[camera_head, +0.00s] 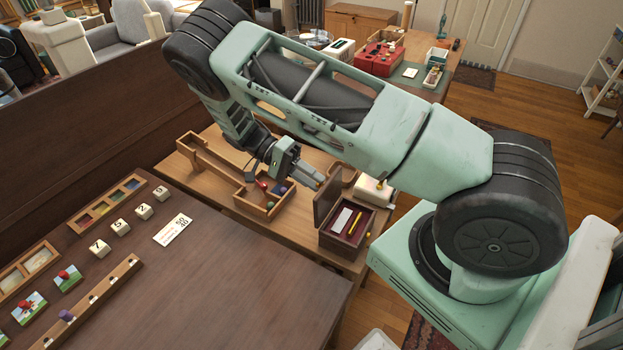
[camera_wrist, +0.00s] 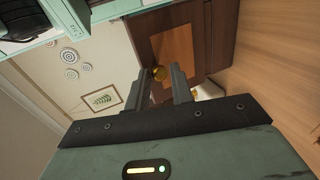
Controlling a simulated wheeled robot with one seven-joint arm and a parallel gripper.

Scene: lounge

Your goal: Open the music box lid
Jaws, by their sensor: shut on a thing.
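The music box (camera_head: 345,245) is a dark wooden box with a red lining, on the wooden table in the head view. Its lid (camera_head: 327,199) stands raised, roughly upright, along the box's left side. A white card and a yellow stick lie inside the box. My gripper (camera_head: 318,181) is at the lid's outer left side, near its upper part. In the wrist view, the lid (camera_wrist: 196,48) shows an orange-brown panel and a round brass knob (camera_wrist: 159,73). My gripper (camera_wrist: 163,77) is shut on the knob, one finger on each side of it.
A wooden tray (camera_head: 247,203) with small coloured balls lies left of the box. A cream object (camera_head: 374,192) stands close behind the box. A dark desk (camera_head: 200,290) with puzzle pieces fills the lower left. The floor behind is partly clear.

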